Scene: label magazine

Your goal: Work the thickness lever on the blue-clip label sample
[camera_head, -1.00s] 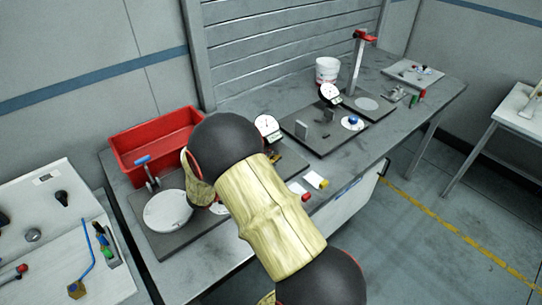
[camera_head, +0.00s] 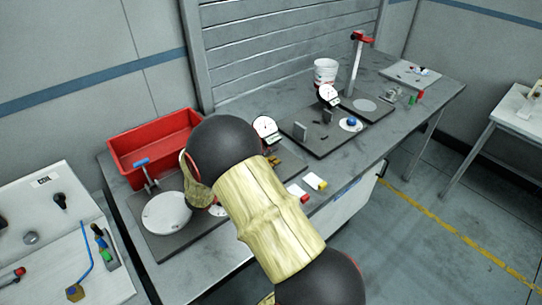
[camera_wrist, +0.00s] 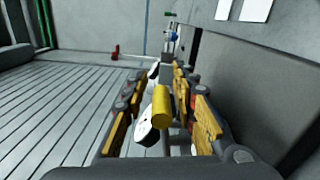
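In the wrist view my gripper (camera_wrist: 158,92) has its two orange-padded fingers apart. A yellow cylinder (camera_wrist: 161,104) and a white rounded part (camera_wrist: 147,130) show between them; no firm grip on either is visible. In the head view my gripper is hidden behind my arm. A dial gauge (camera_head: 265,127) stands just beyond my arm, its base partly covered. A second dial gauge (camera_head: 328,94) stands on a dark plate (camera_head: 310,143) farther back. I cannot identify a blue-clip label sample. White label cards with a red clip (camera_head: 305,198) and a yellow clip (camera_head: 323,185) lie near the bench's front edge.
A red bin (camera_head: 153,145) stands at the back left of the bench. A blue-handled lever (camera_head: 141,162) and a white disc (camera_head: 166,213) sit on a plate at left. A white bucket (camera_head: 326,71) and a tall stand (camera_head: 356,70) are farther back.

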